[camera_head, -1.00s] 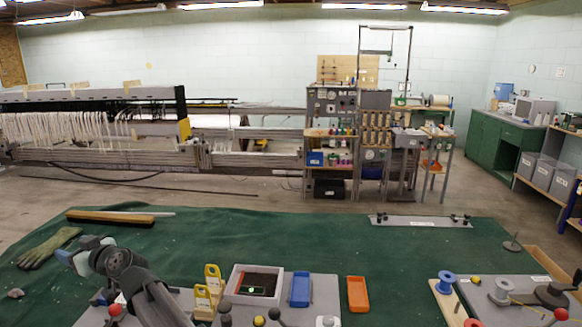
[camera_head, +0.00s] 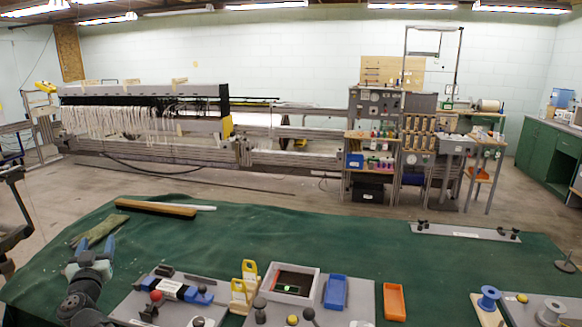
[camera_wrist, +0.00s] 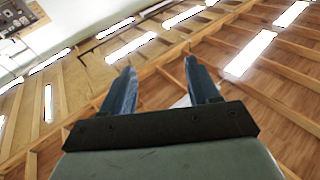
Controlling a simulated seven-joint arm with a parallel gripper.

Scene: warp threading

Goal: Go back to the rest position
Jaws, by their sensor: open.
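My gripper (camera_head: 88,260) is at the lower left of the head view, over the left part of the green-covered table and just in front of the grey-green glove. Its blue fingers stand apart. In the wrist view my gripper (camera_wrist: 160,72) points up at the wooden ceiling and its lights. The fingers are spread with nothing between them.
The middle is clear.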

